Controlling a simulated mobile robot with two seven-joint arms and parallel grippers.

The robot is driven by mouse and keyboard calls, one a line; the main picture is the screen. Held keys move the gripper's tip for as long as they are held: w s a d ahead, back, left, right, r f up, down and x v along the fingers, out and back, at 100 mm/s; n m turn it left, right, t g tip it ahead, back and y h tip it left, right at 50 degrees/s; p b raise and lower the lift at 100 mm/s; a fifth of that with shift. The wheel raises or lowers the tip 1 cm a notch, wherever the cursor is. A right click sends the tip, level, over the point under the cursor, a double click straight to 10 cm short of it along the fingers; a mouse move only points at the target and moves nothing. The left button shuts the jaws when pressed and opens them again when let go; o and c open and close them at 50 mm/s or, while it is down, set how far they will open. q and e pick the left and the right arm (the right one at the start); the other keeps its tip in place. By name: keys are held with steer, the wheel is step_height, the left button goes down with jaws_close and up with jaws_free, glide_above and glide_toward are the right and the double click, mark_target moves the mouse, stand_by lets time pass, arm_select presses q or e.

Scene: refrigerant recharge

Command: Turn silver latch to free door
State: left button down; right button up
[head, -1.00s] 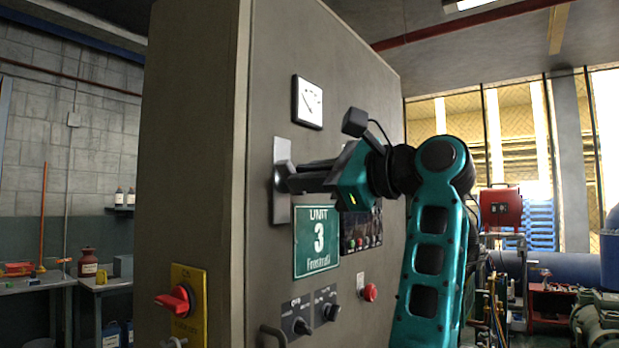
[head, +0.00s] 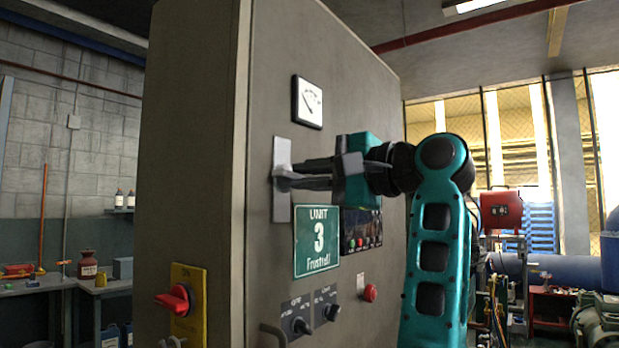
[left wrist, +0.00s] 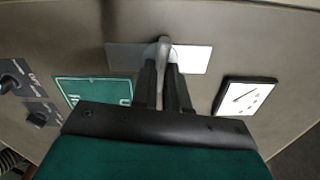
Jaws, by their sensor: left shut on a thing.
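The silver latch sits on the front door of a grey-brown cabinet (head: 265,75), on an upright silver plate (head: 281,207). My left gripper (head: 284,175) is shut on the latch's handle, and its fingers reach in from the right, roughly level. In the left wrist view, the two fingers (left wrist: 165,66) close about the silver latch (left wrist: 162,47), which stands out from the middle of its plate (left wrist: 196,60). The fingers hide part of the handle. The door looks closed against the cabinet. My right gripper is in neither view.
A dial gauge (head: 308,102) is above the plate and a green "Unit 3" sign (head: 316,242) below it. Black knobs (head: 332,312), a red button (head: 370,292) and a red rotary switch (head: 175,299) stick out lower down. A red machine (head: 500,210) stands right, behind my arm.

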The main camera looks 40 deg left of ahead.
arm_select(q)
steer(key=c, duration=1.6)
jaws_free()
steer(key=shift+n, duration=0.5)
steer(key=o, duration=0.4)
steer(key=d, duration=0.3)
steer(key=d+p, duration=0.1)
steer(key=d, duration=0.2)
steer(key=w+d, duration=0.1)
steer(key=d, duration=0.2)
steer(key=shift+p, duration=0.35)
steer(key=shift+a, duration=0.1)
